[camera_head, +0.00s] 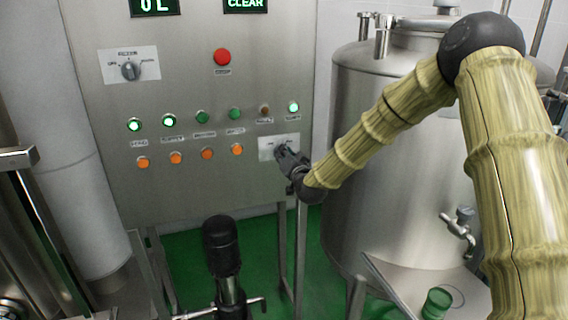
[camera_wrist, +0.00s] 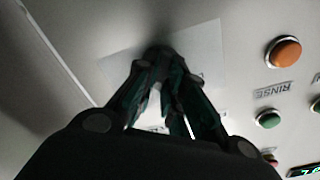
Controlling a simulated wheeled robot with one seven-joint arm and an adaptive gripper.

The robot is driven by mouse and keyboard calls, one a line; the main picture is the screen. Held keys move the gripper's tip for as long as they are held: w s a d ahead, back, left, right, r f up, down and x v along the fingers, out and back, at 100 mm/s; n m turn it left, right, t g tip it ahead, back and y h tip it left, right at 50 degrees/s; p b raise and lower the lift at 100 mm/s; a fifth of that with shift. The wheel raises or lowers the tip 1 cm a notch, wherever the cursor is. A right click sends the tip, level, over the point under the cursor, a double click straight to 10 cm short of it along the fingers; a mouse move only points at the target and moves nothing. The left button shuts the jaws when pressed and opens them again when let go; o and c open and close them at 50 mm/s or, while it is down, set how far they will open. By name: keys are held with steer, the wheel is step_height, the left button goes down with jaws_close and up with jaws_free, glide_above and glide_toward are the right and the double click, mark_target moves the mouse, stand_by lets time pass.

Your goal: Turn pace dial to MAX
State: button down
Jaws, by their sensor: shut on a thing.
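The pace dial's pale label plate (camera_head: 266,155) is at the lower right of the steel control panel. My gripper (camera_head: 283,152) reaches it from the right, fingers against the plate. In the wrist view my gripper (camera_wrist: 160,55) is shut on a dark knob (camera_wrist: 158,50) in front of the pale plate (camera_wrist: 205,50). The fingers cover most of the knob, so its pointer and the MAX mark cannot be read.
The control panel (camera_head: 200,90) also carries a selector knob (camera_head: 130,71), a red button (camera_head: 222,57), green lamps and orange buttons (camera_head: 207,153). An orange button (camera_wrist: 284,52) is near my fingers. A steel tank (camera_head: 390,200) stands right of the panel. A black-topped pump (camera_head: 221,245) stands below.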

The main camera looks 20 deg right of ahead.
steer(key=shift+d+f+m+b, duration=0.1)
steer(key=shift+m+b, duration=0.7)
steer(key=shift+m, duration=0.2)
steer(key=c, duration=1.5)
jaws_free()
steer(key=shift+s, duration=0.1)
steer(key=s, duration=1.1)
steer(key=shift+s+d, duration=0.25)
steer(key=shift+s, duration=0.15)
